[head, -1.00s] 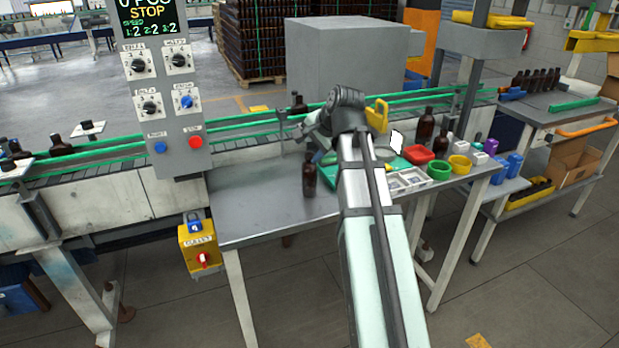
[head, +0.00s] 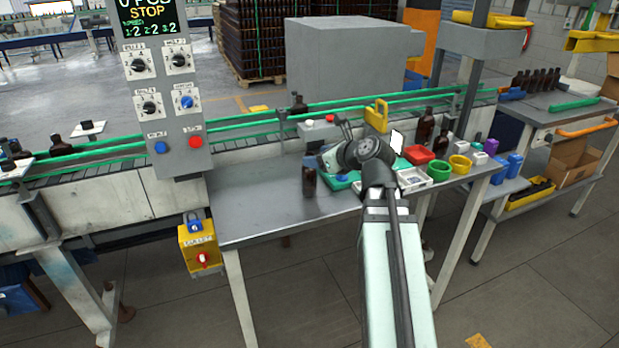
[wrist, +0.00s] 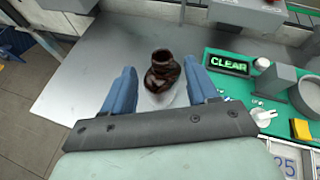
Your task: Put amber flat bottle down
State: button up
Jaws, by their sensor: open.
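The amber flat bottle (head: 309,181) stands upright on the grey metal table (head: 255,211), left of my arm in the head view. In the wrist view, the dark brown bottle (wrist: 164,73) shows from above between the two blue fingers of my gripper (wrist: 161,84). The fingers are spread, with a gap on either side of the bottle. In the head view, my wrist is just right of the bottle, and the fingers are hard to make out.
A green device with a lit CLEAR display (wrist: 228,64) is close at the right. A red tray (head: 418,155), a white tray (head: 412,179) and green and yellow rings stand farther right. The conveyor (head: 250,140) runs behind. The table's left part is clear.

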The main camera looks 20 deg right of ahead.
jog(key=shift+w+a+f+m+t, duration=0.1)
jog(key=shift+w+a+f+m, duration=0.3)
jog(key=shift+w, duration=0.65)
jog(key=shift+w+a+f+m+t, duration=0.2)
jog(key=shift+w+f, duration=0.35)
jog(key=shift+w, duration=0.5)
jog(key=shift+w+a+f+m, duration=0.2)
jog(key=shift+w+f+m, duration=0.25)
jog(key=shift+w, duration=0.6)
jog(key=shift+c, duration=0.3)
grip_shut()
